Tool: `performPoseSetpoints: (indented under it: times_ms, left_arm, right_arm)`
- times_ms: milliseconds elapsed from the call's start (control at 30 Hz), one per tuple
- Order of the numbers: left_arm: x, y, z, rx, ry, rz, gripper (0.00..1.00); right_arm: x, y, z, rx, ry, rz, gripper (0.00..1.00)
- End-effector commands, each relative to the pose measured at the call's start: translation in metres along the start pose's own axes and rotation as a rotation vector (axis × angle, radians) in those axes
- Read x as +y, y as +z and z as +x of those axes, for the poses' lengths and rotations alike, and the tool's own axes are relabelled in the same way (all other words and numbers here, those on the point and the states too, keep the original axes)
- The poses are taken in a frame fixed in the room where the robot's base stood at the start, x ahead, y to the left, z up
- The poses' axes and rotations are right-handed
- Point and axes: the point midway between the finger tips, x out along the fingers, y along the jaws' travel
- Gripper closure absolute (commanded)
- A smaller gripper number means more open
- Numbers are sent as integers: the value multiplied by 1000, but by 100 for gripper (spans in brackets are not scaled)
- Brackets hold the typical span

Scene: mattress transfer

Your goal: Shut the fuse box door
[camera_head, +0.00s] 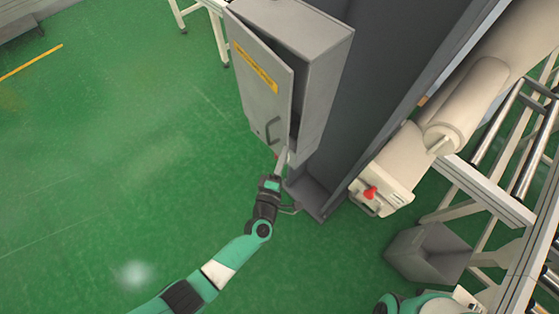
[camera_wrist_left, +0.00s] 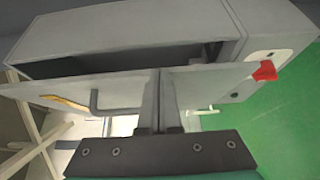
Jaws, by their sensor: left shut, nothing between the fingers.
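The grey fuse box (camera_head: 322,70) is fixed to a dark grey column. Its door (camera_head: 258,80) has a yellow label and a handle (camera_head: 272,131), and it stands partly open with a dark gap along its edge. In the left wrist view the door (camera_wrist_left: 75,92) stands away from the box (camera_wrist_left: 130,35), with the dark interior between. My left gripper (camera_head: 281,160) is shut and empty at the door's lower end, just below the handle. Its fingers (camera_wrist_left: 160,105) overlap the door in the wrist view; I cannot tell whether they touch it. My right gripper is out of frame.
A red knob (camera_head: 370,192) sits on a beige machine part right of the column. A grey bin (camera_head: 428,254) and a roller conveyor frame (camera_head: 485,190) stand at the right. The green floor (camera_head: 130,150) on the left is clear.

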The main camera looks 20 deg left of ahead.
Motion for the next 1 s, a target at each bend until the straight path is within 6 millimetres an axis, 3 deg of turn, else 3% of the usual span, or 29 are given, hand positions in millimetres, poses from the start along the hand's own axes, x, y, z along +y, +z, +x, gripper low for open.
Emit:
performPoseSetpoints:
  times_ms: [333, 1000]
  left_arm:
    - [0, 10, 22, 121, 0, 0, 100]
    - [2, 8, 18, 133, -1, 0, 100]
  right_arm:
    - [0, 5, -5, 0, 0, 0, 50]
    - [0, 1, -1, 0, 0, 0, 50]
